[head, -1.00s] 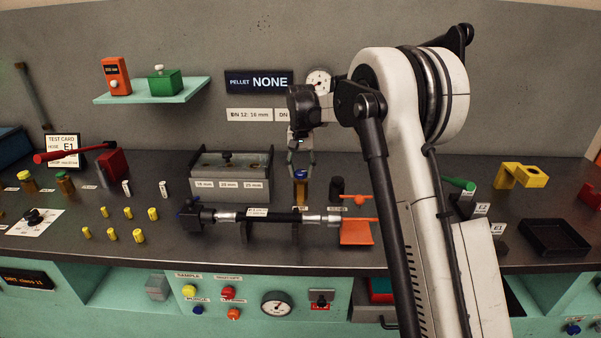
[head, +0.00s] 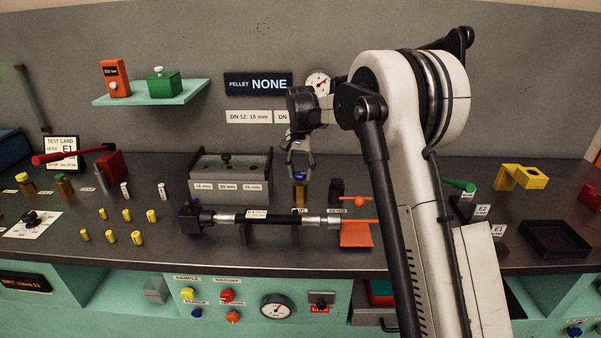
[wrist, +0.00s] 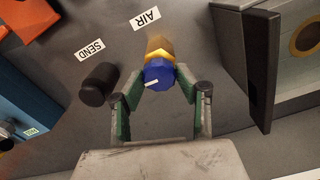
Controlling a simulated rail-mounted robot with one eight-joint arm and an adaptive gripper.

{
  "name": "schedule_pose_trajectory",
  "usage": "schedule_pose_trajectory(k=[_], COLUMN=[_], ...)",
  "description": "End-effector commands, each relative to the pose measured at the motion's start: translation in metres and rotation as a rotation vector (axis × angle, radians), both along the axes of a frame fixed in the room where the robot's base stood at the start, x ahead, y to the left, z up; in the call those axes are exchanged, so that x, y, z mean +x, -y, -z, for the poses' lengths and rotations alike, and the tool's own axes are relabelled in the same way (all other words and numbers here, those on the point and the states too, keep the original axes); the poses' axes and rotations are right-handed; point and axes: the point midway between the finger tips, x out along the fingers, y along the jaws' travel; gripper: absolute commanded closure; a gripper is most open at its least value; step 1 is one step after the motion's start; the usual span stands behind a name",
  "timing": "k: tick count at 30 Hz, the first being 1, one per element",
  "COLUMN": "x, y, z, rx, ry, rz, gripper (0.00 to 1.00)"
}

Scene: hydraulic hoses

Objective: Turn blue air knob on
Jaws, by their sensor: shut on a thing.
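The blue air knob (wrist: 158,74) sits on a brass fitting (wrist: 160,48) beside the AIR label (wrist: 145,18) in the wrist view. It has a white pointer mark that points to the lower left of the picture. My gripper (wrist: 160,86) is shut on the knob, with a finger on each side of it. In the head view the gripper (head: 300,165) reaches down behind the hose to the knob (head: 300,177). The knob's lower part and the AIR label are partly hidden there by the hose.
A black knob (wrist: 98,84) by the SEND label (wrist: 90,50) stands close beside. A black hose assembly (head: 270,218) lies on supports in front. A grey box (head: 230,178) stands to the left, and an orange piece (head: 357,234) is at the front right. The wall sign (head: 258,83) reads PELLET NONE.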

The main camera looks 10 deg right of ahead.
Motion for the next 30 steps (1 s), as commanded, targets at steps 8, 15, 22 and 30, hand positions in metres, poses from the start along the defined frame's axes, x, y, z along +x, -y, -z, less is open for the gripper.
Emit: schedule_pose_trajectory(k=[8, 15, 22, 30], x=[0.000, 0.000, 0.000, 0.000], y=[0.000, 0.000, 0.000, 0.000], z=[0.000, -0.004, -0.038, -0.090], rx=[0.000, 0.000, 0.000, 0.000], ry=[0.000, 0.000, 0.000, 0.000], rz=[0.000, -0.001, -0.001, 0.000], gripper=[0.49, 0.49, 0.49, 0.49])
